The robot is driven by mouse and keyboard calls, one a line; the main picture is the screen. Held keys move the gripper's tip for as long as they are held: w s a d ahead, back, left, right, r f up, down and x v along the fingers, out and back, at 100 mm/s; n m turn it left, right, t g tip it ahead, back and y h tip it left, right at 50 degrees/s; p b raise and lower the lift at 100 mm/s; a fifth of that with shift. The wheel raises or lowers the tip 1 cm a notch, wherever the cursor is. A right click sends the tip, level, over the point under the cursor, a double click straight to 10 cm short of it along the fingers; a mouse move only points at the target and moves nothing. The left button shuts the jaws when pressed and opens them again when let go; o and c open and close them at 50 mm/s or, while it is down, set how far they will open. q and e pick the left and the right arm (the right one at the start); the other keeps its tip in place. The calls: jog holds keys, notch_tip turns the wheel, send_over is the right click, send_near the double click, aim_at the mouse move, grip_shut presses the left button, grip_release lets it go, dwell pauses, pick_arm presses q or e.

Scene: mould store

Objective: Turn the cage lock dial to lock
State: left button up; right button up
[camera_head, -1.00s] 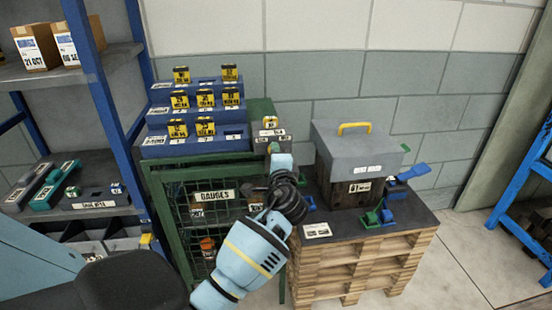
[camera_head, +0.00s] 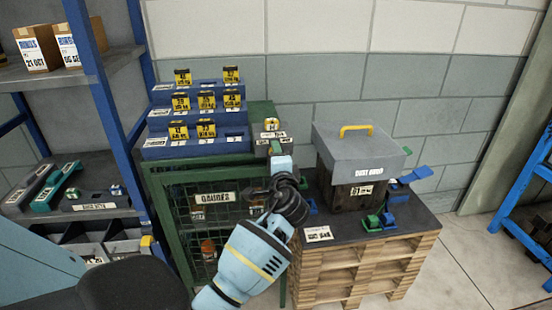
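The green mesh gauge cage (camera_head: 180,225) stands in the middle, with a "GAUGES" label on its front. A small grey block with a yellow-and-white dial (camera_head: 271,125) sits at the cage's top right corner, with labels under it. The dial's setting is too small to read. My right gripper is not in view.
A blue stepped rack (camera_head: 195,145) with several yellow-labelled blocks stands on the cage. To the right, a grey-lidded box (camera_head: 360,150) with a yellow handle stands on a pallet stack (camera_head: 360,265) beside green and blue clamps. Blue shelving (camera_head: 95,90) borders the left.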

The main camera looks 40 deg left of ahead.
pick_arm(q)
jog(key=v, duration=0.8)
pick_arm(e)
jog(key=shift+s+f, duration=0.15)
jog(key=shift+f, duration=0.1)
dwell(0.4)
